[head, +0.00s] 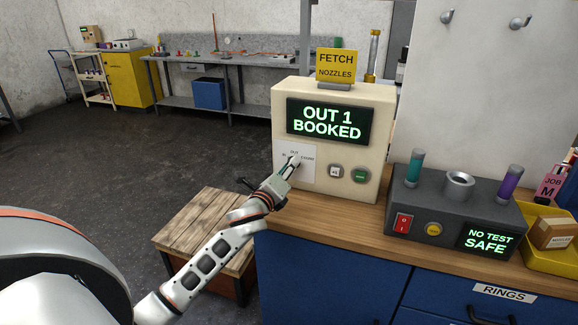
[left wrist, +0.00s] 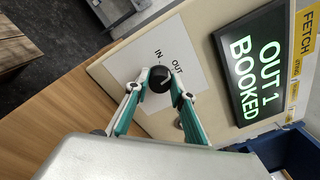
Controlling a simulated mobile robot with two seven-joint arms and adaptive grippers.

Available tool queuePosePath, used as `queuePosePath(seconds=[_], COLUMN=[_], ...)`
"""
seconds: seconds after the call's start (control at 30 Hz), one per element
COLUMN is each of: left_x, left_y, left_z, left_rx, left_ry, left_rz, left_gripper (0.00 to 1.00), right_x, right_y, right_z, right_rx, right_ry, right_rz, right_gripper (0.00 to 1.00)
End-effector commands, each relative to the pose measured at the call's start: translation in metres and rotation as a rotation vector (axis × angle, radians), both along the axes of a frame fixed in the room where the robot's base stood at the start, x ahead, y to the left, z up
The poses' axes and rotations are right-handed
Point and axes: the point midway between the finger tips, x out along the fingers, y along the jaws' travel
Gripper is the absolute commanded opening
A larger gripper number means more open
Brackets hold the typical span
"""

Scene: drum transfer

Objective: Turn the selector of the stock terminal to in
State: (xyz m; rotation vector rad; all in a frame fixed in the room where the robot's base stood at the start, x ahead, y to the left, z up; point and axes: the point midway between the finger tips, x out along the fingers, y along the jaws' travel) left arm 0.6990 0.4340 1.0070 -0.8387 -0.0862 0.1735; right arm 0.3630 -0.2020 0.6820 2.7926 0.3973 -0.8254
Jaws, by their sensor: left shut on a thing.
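The stock terminal (head: 383,150) is a cream box on the wooden bench, and its screen (head: 326,121) reads "OUT 1 BOOKED". Its selector (left wrist: 159,79) is a round black knob on a white label plate (left wrist: 200,69) marked "IN" and "OUT" in the left wrist view. My left gripper (head: 291,165) reaches the terminal's front from the left. In the left wrist view its two fingers (left wrist: 156,84) are shut on the selector, one on each side. In the head view the gripper hides the knob. I cannot tell the pointer's exact direction. My right gripper is not in view.
Two buttons (head: 360,176) sit right of the selector. A yellow "FETCH NOZZLES" sign (head: 336,65) stands on top. A grey test box (head: 400,188) and a yellow tray (head: 545,262) stand to the right. A wooden crate (head: 195,215) is below my left arm.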

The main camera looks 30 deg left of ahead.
Motion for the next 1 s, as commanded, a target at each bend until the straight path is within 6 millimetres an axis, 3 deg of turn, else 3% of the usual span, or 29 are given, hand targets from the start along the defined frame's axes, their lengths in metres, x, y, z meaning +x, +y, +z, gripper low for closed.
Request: queuePosePath(seconds=[0.43, 0.7, 1.0], left_x=[0.000, 0.000, 0.000], left_y=[0.001, 0.001, 0.001], left_z=[0.000, -0.002, -0.003], left_rx=[-0.401, -0.626, -0.795], left_ry=[-0.095, -0.149, -0.190], left_rz=[0.002, 0.002, 0.002], left_gripper=[0.02, 0.02, 0.02], right_x=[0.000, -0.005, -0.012], right_y=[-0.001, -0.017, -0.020], right_z=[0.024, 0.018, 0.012], right_rx=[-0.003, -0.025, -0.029], right_ry=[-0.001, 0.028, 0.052], right_rz=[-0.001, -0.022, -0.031], right_gripper=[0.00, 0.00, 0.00])
